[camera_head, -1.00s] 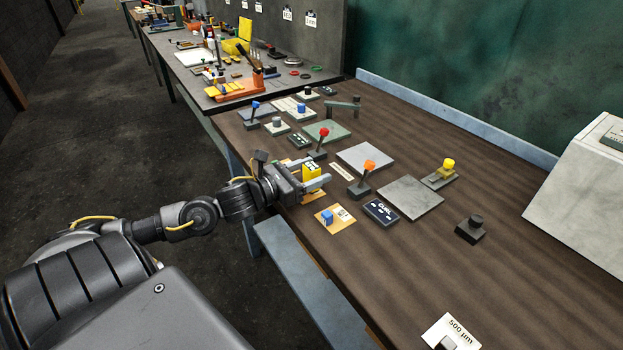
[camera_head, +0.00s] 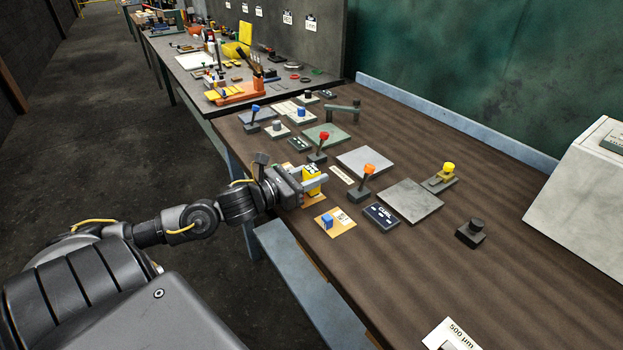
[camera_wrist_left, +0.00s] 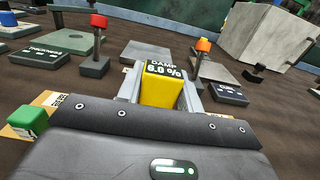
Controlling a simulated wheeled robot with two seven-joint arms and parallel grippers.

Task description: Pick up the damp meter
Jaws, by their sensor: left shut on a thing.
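The damp meter (camera_head: 311,181) is a yellow block with a dark top display. In the left wrist view the damp meter (camera_wrist_left: 160,92) reads "DAMP 6.0 %" and sits upright between the two fingers. My left gripper (camera_head: 314,183) is shut on it near the table's front edge. In the left wrist view my left gripper (camera_wrist_left: 160,88) has one finger on each side of the meter. I cannot tell whether the meter's base is clear of the table. My right gripper is not in view.
An orange card with a blue block (camera_head: 327,221) lies just in front. A dark CURL box (camera_head: 381,216), an orange-topped lever (camera_head: 363,182) and a red-topped lever (camera_head: 319,146) stand close by. A grey plate (camera_head: 411,200) lies to the right.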

